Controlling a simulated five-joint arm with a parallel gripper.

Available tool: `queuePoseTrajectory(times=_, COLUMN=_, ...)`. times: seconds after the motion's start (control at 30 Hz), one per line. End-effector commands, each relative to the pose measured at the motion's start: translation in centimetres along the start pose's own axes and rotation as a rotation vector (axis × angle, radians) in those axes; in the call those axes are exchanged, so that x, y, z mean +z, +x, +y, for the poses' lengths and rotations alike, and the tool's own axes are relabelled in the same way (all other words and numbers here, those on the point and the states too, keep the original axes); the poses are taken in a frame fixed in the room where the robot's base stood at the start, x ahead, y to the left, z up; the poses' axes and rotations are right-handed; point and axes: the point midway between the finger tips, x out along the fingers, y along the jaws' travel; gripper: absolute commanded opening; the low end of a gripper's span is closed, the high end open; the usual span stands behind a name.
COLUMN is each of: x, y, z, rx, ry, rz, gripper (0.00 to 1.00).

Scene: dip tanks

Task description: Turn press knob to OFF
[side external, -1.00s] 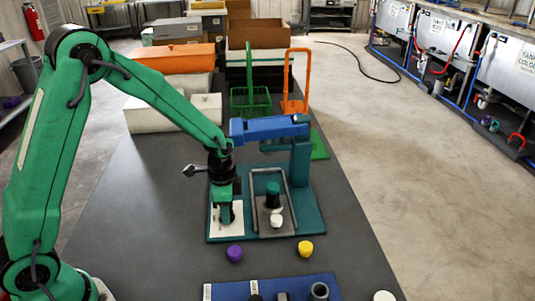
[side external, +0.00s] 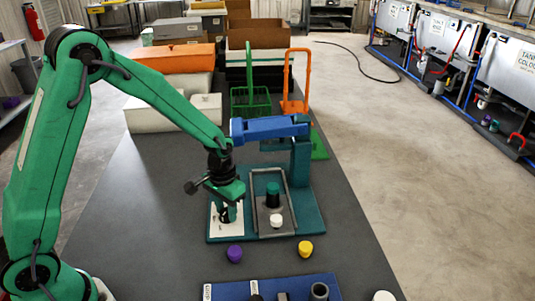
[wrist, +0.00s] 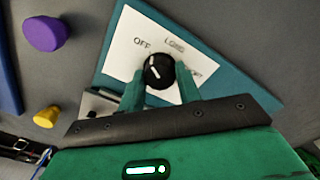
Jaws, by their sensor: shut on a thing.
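The black press knob (wrist: 158,71) sits on a white label plate (wrist: 124,52) on the teal press base (wrist: 226,68). The label reads OFF at upper left and LONG at the top; a third word at right is partly hidden. The knob's white mark slants to the upper left, roughly towards OFF. My gripper (wrist: 160,88) is shut on the knob, one finger on each side. In the side view my gripper (side external: 229,213) points down at the label plate (side external: 214,226), and its fingers mostly hide the knob.
Purple (side external: 235,254) and yellow (side external: 305,249) pieces lie in front, near a blue rack (side external: 232,291).

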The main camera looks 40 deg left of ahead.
Motion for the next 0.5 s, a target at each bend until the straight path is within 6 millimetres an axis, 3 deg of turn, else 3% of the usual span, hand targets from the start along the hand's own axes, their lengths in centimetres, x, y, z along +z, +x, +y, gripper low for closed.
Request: queuePoseTrajectory(times=0.5, x=0.09, y=0.01, z=-0.06, rx=0.0, ry=-0.041, rz=-0.003, gripper=0.11)
